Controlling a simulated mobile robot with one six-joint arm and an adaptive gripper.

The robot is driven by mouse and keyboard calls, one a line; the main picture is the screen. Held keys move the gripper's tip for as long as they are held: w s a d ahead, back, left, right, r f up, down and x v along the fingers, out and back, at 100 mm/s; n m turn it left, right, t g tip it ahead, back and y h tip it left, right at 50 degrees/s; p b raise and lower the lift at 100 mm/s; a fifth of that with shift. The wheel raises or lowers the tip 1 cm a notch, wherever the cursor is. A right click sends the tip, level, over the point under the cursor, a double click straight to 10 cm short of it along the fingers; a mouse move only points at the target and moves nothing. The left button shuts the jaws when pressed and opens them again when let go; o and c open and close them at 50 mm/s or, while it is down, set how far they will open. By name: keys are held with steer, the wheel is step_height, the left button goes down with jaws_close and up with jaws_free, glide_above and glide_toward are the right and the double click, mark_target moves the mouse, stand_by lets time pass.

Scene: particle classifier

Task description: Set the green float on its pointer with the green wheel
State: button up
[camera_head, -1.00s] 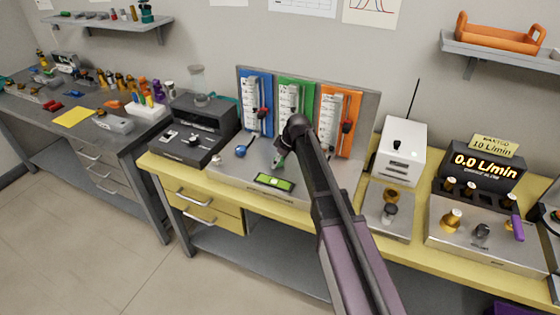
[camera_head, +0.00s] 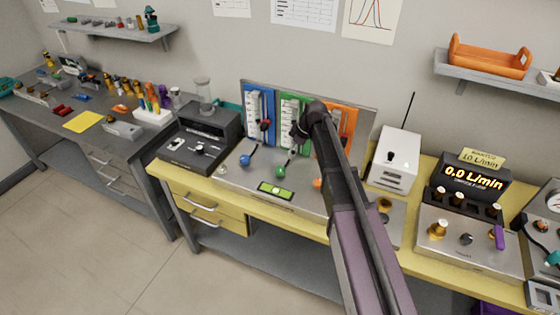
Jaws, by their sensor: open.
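The green panel (camera_head: 285,143) stands between the blue and orange panels on the metal backboard. It has a white scale (camera_head: 289,116). Its float and pointer cannot be made out; my arm and gripper cover the panel's right side. The green wheel (camera_head: 281,171) is in full view on the stand's metal base below that panel. My gripper (camera_head: 299,133) shows small and dark in front of the green panel, above and right of the green wheel and apart from it in the picture. It is open, with nothing seen in it.
The blue wheel (camera_head: 245,160) is left of the green one, and an orange wheel (camera_head: 318,183) shows partly beside my arm. A green bubble level (camera_head: 276,190) lies in front. A white box (camera_head: 396,165) and a flow display (camera_head: 473,180) stand to the right.

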mark_target(281, 169)
steer(key=shift+d+r+n+p, duration=0.15)
steer(key=shift+d+r+p, duration=0.1)
steer(key=shift+r, duration=0.2)
steer(key=shift+d+r+n+p, duration=0.15)
steer(key=shift+r+p, duration=0.05)
steer(key=shift+r, duration=0.25)
steer(key=shift+f, duration=0.15)
steer(key=b+x, duration=1.2)
steer(key=x, duration=0.1)
steer(key=shift+s+a+f+b, duration=0.15)
steer(key=shift+f+b, duration=0.1)
steer(key=shift+b, duration=0.15)
steer(key=c, duration=1.2)
